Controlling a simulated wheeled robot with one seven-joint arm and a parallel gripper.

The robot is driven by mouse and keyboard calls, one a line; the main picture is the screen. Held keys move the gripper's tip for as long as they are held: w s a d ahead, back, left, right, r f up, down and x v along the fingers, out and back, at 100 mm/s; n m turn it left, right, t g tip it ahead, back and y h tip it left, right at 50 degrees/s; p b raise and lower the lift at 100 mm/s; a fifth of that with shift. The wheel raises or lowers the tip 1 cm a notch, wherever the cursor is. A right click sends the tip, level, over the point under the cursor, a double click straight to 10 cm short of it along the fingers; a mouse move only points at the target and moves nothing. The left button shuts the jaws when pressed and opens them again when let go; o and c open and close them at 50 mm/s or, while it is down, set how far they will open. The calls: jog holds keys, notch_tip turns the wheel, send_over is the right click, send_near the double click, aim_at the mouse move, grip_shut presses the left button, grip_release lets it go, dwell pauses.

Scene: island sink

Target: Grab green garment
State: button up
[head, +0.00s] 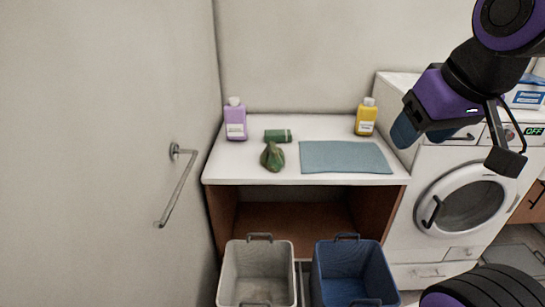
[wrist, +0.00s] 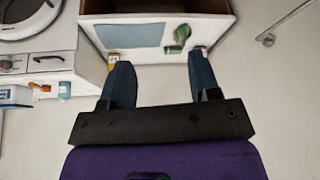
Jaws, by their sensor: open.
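The crumpled green garment (head: 272,156) lies on the white countertop, left of a flat blue-grey cloth (head: 345,157). A green cylindrical roll (head: 278,135) lies just behind it. My gripper (head: 455,145) is open and empty, raised at the right in front of the washing machine, well apart from the garment. In the wrist view its two blue fingers (wrist: 162,82) are spread wide with nothing between them.
A purple bottle (head: 235,120) stands at the counter's back left and a yellow bottle (head: 366,117) at its back right. A grey bin (head: 257,248) and a blue bin (head: 349,246) stand in front. A wall rail (head: 178,190) is left; the washing machine (head: 465,205) is right.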

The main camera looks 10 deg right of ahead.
jog(key=shift+o, duration=0.2)
jog(key=o, duration=0.3)
jog(key=shift+w, duration=0.1)
jog(key=o, duration=0.5)
jog(key=w, duration=0.1)
jog(key=w+r, duration=0.2)
jog(key=w, duration=0.1)
jog(key=shift+w+a, duration=0.1)
jog(key=shift+a, duration=0.1)
jog(key=g, duration=0.5)
send_over(274, 146)
jog(key=shift+m+y, duration=0.3)
jog(key=shift+m, duration=0.1)
jog(key=f, duration=2.7)
jog(key=shift+s, duration=0.35)
jog(key=shift+w+d+f, duration=0.1)
jog(key=shift+w+f, duration=0.05)
jog(key=shift+f, duration=0.45)
jog(key=shift+w+a+f, duration=0.1)
jog(key=shift+f, duration=2.5)
jog(key=shift+a+f, duration=0.1)
jog(key=shift+f, duration=2.5)
